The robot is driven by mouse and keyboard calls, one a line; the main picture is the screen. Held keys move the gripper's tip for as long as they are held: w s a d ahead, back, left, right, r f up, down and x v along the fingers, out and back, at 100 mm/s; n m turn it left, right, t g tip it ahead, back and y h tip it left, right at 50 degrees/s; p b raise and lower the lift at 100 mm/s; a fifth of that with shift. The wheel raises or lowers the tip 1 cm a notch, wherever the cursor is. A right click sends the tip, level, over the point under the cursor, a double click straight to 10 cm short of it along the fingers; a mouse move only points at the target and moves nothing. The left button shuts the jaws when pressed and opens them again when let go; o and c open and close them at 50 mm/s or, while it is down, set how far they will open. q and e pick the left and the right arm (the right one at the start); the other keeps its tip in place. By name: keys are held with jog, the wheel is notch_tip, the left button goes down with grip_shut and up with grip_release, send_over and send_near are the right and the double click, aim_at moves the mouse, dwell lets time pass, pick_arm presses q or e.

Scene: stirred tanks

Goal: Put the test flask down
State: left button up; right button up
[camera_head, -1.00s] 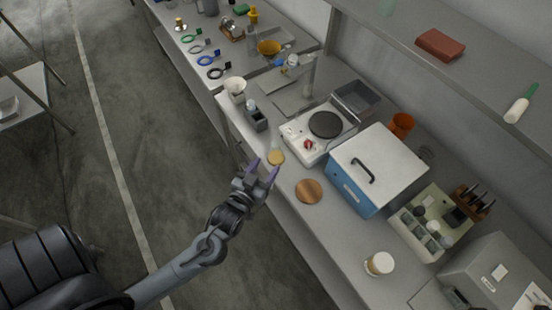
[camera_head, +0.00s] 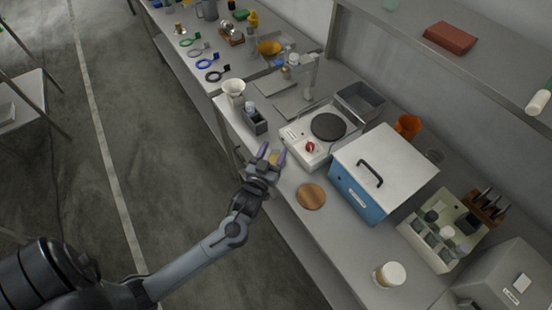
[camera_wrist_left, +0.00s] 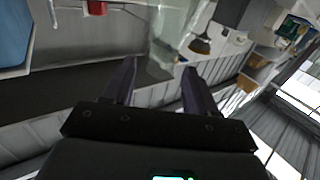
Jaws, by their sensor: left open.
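The test flask (camera_head: 274,156) looks like a small clear vessel with a yellowish content, standing near the front edge of the bench, left of the hot plate. My left gripper (camera_head: 273,151) is at the flask with its purple fingers apart; the hand partly hides the flask. In the left wrist view the open fingers (camera_wrist_left: 158,85) show, and clear glass (camera_wrist_left: 168,42), apparently the flask, lies just beyond and between their tips. I cannot tell whether a finger touches it. My right gripper is not in view.
A white hot plate (camera_head: 328,127) stands behind the flask. A round wooden disc (camera_head: 311,196) lies to the right, before a blue box with a white lid (camera_head: 381,169). A grey holder (camera_head: 255,122) and a white funnel-like cup (camera_head: 233,92) stand to the left.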

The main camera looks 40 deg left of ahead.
pick_arm(q)
jog(key=shift+x, duration=2.4)
grip_shut()
